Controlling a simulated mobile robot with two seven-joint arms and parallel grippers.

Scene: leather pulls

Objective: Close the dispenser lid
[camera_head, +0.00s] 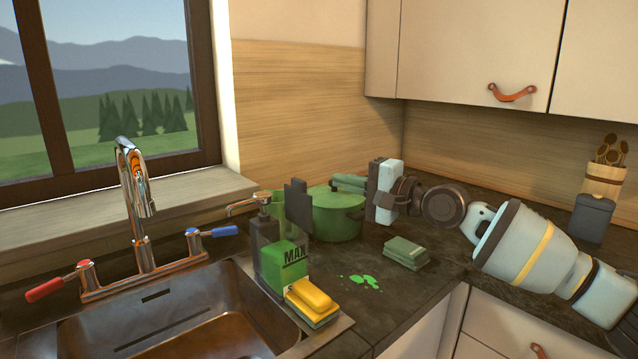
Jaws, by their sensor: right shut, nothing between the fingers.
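A dark dispenser (264,234) with a metal spout stands at the back right corner of the sink. A dark upright plate (297,204) shows just right of it; I cannot tell whether this is its lid. A green bottle (285,268) marked MAX covers the dispenser's lower front. My right gripper (372,206) comes in from the right, in front of the green pot's right side. It is shut and empty, apart from the dispenser and to its right. My left gripper is not in view.
A green pot (335,222) stands behind the bottle. A yellow sponge (311,297) lies at the sink edge, a green sponge (406,251) farther right. Green spots (360,281) mark the counter. The faucet (137,205) rises at left; a dark canister (592,218) stands at right.

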